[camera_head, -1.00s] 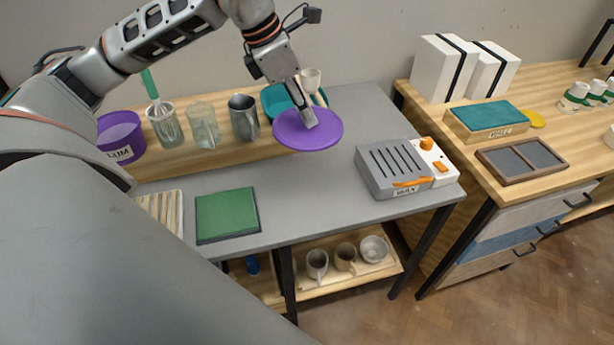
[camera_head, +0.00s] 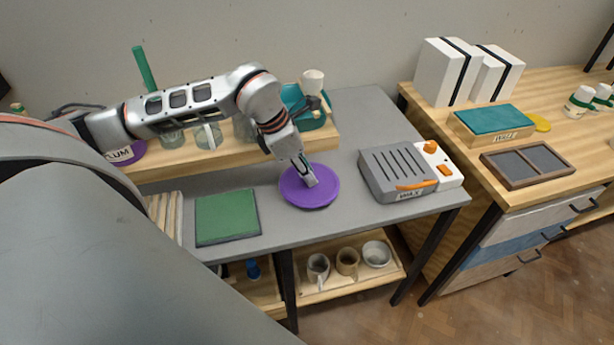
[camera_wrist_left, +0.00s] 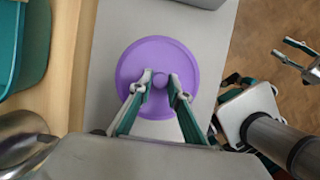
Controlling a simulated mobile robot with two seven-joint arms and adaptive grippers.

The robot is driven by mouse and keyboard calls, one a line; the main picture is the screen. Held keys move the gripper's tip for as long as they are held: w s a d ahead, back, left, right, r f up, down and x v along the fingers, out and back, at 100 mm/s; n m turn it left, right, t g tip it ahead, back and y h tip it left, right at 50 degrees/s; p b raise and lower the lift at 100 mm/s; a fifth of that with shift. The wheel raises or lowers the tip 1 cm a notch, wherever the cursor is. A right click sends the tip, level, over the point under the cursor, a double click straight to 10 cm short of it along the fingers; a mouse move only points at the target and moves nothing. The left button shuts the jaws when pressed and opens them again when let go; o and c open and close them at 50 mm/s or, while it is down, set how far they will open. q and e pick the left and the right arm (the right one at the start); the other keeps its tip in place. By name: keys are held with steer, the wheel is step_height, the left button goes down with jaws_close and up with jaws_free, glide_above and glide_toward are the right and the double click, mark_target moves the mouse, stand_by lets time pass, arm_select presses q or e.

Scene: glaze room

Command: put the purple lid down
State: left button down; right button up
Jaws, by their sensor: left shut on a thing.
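The purple lid (camera_head: 325,194) is a flat round disc with a small knob. It is level over the bare grey table (camera_head: 270,178), between the green mat and the grey wax heater. I cannot tell whether it touches the table. My left gripper (camera_head: 308,180) points down at the lid's middle. In the left wrist view its fingers (camera_wrist_left: 160,84) are shut on the knob of the lid (camera_wrist_left: 160,50). My right gripper (camera_wrist_left: 284,49) shows at the right edge of the left wrist view, over the floor, with its fingers apart and empty.
A green mat (camera_head: 226,216) lies left of the lid, and a grey wax heater (camera_head: 386,172) stands to its right. Behind is a wooden shelf (camera_head: 240,153) with jars, a teal container (camera_head: 302,103) and a purple tub (camera_head: 124,155). The table's front edge is close.

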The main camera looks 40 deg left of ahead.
arm_select(q)
steer(key=shift+f, duration=0.95)
steer(key=c, duration=1.9)
jaws_free()
steer(key=shift+r, duration=0.3)
steer(key=v, duration=1.1)
steer(key=shift+s+r, duration=0.15)
steer(key=shift+r, duration=0.1)
steer(key=shift+a, duration=0.1)
